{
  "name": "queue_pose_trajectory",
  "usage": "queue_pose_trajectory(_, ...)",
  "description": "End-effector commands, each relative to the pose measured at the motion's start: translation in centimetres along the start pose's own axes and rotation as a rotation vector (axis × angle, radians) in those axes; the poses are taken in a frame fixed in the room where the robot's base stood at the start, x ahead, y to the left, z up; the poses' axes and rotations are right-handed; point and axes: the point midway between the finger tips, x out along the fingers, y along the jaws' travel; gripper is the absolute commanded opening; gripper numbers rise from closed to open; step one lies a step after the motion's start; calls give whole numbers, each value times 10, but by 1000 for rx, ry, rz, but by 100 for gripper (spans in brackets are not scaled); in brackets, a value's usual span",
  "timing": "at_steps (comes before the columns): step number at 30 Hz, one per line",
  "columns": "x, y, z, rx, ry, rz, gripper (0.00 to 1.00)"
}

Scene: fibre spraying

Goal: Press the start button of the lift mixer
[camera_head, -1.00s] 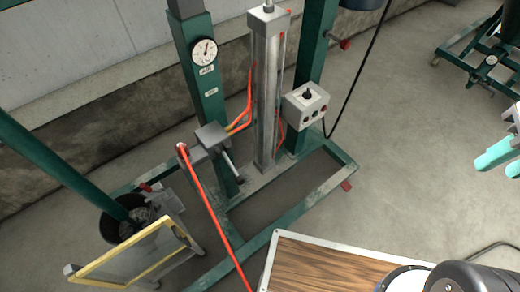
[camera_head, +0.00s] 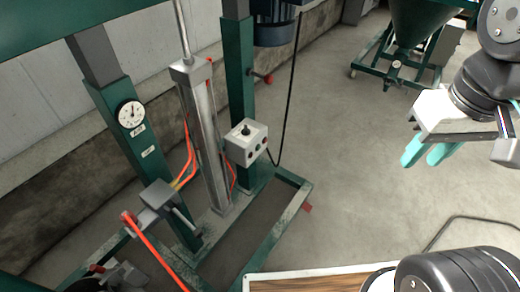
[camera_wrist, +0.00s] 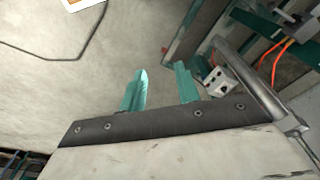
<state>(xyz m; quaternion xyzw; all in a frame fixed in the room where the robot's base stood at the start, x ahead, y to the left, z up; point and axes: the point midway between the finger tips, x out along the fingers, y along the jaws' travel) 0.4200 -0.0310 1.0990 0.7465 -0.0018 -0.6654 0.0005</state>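The lift mixer is a green steel frame (camera_head: 240,75) with a silver cylinder (camera_head: 205,140) and a round dial gauge (camera_head: 131,114). Its control box (camera_head: 246,144) is light grey, with a black knob on top and small red and dark buttons on its front face; which one is start cannot be told. In the wrist view the box (camera_wrist: 218,82) shows beyond my fingertips, to their right. My gripper (camera_head: 428,152) has teal fingers, is at the right of the head view, well apart from the box. The fingers (camera_wrist: 160,88) stand apart with nothing between them.
A green hopper on a wheeled frame (camera_head: 397,66) stands at the back right. A wood-topped table (camera_head: 300,284) is at the front. An orange hose (camera_head: 155,252) runs at the lower left, and a black cable (camera_head: 290,95) hangs beside the box. Open floor lies between gripper and mixer.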

Motion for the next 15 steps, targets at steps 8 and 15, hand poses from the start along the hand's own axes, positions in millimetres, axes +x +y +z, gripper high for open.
queue_pose_trajectory(8,0,0,0,0,0,0,0)
queue_pose_trajectory(15,0,0,0,0,0,0,0)
